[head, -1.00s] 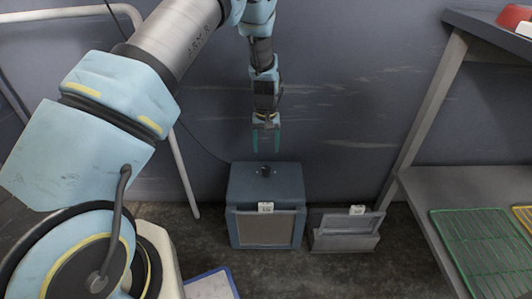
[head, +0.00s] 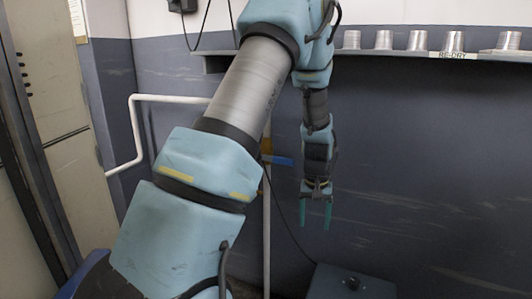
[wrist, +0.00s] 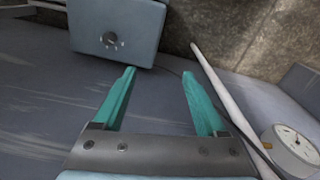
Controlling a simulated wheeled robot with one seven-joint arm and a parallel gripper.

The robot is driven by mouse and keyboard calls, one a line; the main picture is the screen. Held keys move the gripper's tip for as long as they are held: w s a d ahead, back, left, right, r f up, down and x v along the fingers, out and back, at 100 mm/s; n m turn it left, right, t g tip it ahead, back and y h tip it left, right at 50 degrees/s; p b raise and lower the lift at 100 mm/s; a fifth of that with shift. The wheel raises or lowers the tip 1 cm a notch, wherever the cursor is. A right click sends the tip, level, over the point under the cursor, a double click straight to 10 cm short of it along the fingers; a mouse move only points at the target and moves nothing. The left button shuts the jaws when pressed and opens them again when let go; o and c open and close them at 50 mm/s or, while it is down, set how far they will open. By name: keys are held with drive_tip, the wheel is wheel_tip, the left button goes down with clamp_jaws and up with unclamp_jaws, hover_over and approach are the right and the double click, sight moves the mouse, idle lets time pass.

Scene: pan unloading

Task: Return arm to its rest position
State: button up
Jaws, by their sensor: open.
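My gripper (head: 315,214) hangs with its two green fingers pointing down in front of the blue wall. It is open, with nothing between the fingers. In the wrist view the fingers (wrist: 160,100) are spread apart and empty. A blue-grey box (head: 350,283) with a dark knob on top is below and right of my gripper, cut off by the lower edge of the head view. The box also shows beyond the fingertips in the wrist view (wrist: 118,28), apart from them.
A wall shelf (head: 400,54) with several metal cups stands behind my arm, with a "RE-DRY" label. A white pipe (head: 125,165) runs along the left wall near a tall cabinet (head: 65,130). A round gauge (wrist: 290,146) is at the wrist view's lower right. The wall right of my gripper is clear.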

drive_tip(key=s+a+r+n, duration=0.1)
drive_tip(key=s+a+r, duration=0.3)
drive_tip(key=a, duration=0.3)
drive_tip(key=s+a+r+t, duration=0.1)
drive_tip(key=s+a+r, duration=0.2)
drive_tip(key=s+a, duration=0.35)
drive_tip(key=s+a+r+n, duration=0.1)
drive_tip(key=s+a+r, duration=0.25)
drive_tip(key=a, duration=0.45)
wheel_tip(320, 180, up, 23)
drive_tip(key=p, duration=2.2)
drive_tip(key=shift+w+p, duration=0.35)
drive_tip(key=shift+w, duration=0.1)
